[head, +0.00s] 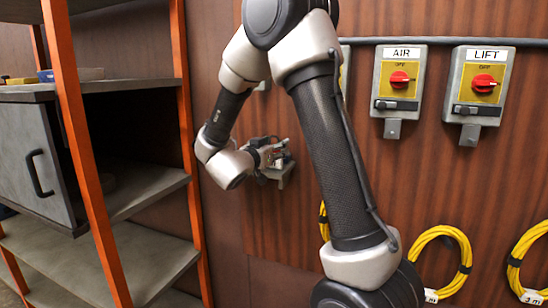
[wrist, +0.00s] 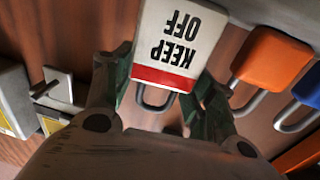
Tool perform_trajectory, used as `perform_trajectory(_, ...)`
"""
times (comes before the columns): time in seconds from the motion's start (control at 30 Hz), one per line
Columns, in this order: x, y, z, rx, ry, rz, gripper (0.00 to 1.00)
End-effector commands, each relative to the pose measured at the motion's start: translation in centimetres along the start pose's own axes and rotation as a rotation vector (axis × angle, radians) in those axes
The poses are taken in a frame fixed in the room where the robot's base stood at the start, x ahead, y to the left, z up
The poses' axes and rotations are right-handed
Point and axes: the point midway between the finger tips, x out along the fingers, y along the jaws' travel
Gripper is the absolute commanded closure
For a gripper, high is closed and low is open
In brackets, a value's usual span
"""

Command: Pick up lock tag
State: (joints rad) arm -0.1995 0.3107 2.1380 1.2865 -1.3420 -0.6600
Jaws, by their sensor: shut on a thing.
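The lock tag (wrist: 178,40) is a white plate with upside-down "KEEP OFF" lettering and a red band, seen in the wrist view. My gripper (wrist: 163,86) is shut on the tag, with one green-tipped finger at each side of it. A grey metal loop (wrist: 143,103) shows just below the red band; I cannot tell whether it belongs to the tag. In the head view my gripper (head: 272,153) is close to the wood-panelled wall, and the tag is too small to make out there.
An orange padlock (wrist: 270,58) and a blue padlock (wrist: 310,85) hang right of the tag. The AIR box (head: 398,82) and LIFT box (head: 478,85) are on the wall at right, above yellow cable coils (head: 447,262). An orange-posted shelf (head: 85,150) stands at left.

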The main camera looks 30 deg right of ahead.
Motion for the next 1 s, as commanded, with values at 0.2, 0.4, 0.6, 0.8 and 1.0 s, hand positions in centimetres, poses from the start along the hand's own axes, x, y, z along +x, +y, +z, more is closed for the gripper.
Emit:
perform_trajectory(0.2, 0.0, 0.0, -0.6, 0.002, 0.001, 0.0, 0.68)
perform_trajectory(0.4, 0.0, 0.0, -4.2, 0.008, 0.002, 0.001, 0.68)
perform_trajectory(0.6, 0.0, 0.1, -8.1, 0.005, 0.001, 0.001, 0.68)
perform_trajectory(0.8, 0.0, 0.0, -9.9, 0.001, 0.001, 0.001, 0.68)
perform_trajectory(1.0, 0.0, 0.0, -10.0, -0.001, 0.0, 0.001, 0.68)
